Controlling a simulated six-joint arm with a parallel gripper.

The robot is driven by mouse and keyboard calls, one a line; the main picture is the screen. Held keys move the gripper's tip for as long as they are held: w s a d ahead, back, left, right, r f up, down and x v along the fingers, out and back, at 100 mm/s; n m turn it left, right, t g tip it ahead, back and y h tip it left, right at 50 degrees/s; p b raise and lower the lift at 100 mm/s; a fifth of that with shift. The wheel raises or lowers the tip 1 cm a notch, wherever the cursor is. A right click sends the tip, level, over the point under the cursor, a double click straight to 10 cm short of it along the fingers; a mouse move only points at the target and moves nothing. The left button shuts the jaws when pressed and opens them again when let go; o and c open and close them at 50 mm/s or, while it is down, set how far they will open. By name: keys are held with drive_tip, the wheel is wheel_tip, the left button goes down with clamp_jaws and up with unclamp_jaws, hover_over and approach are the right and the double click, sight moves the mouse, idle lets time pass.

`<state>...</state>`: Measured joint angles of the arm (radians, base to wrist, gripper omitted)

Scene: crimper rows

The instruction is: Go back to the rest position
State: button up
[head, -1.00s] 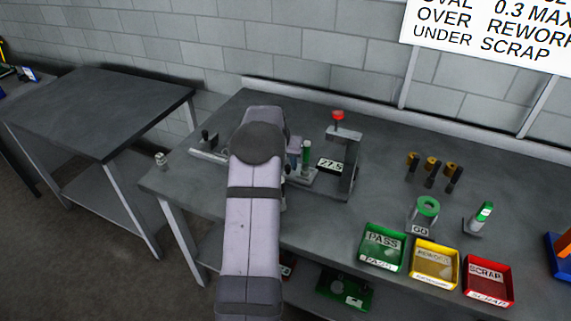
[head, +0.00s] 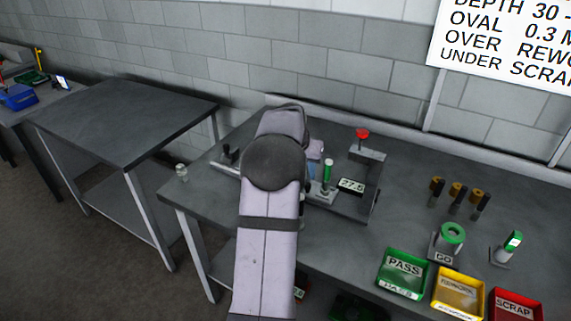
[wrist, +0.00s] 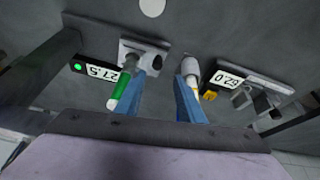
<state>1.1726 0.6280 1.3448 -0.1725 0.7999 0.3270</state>
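My gripper (wrist: 168,105) shows in the wrist view as two blue fingers set apart, with bare grey surface between them and nothing held. In the head view my own arm hides most of it. It is above the bench fixtures. Left of the fingers in the wrist view is a green-handled post (wrist: 121,92) beside a 27.5 display (wrist: 100,73). Right of them are a pale cylinder (wrist: 190,68) and a 62.0 display (wrist: 222,78). In the head view the green post (head: 327,177) and the 27.5 display (head: 351,186) stand right of my arm.
A red-knobbed press frame (head: 368,155) stands close right of my arm. Green PASS (head: 403,266), yellow (head: 458,287) and red SCRAP (head: 515,303) trays line the front right. Several brass-topped parts (head: 456,190) and a GO ring gauge (head: 452,233) stand behind them. An empty side table (head: 125,115) is left.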

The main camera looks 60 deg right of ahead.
drive_tip(key=w+a+f+n+t+y, duration=0.1)
drive_tip(key=w+a+n, duration=0.45)
drive_tip(key=a, duration=1.05)
drive_tip(key=w+a+f+n+y, duration=0.1)
drive_tip(key=w+a+n+y, duration=0.15)
drive_tip(key=w+a, duration=0.95)
drive_tip(key=s+a+f+n, duration=0.1)
drive_tip(key=s+a+n, duration=0.1)
drive_tip(key=s+a, duration=0.3)
drive_tip(key=s+a+f+n+g, duration=0.1)
drive_tip(key=s+a+n, duration=0.2)
drive_tip(key=a, duration=1)
drive_tip(key=s+a+f+n+y, duration=0.1)
drive_tip(key=s+a+f+n, duration=0.1)
drive_tip(key=s+a, duration=0.5)
drive_tip(key=shift+s+a+n, duration=0.25)
drive_tip(key=shift+a+n, duration=0.25)
drive_tip(key=shift+a, duration=0.65)
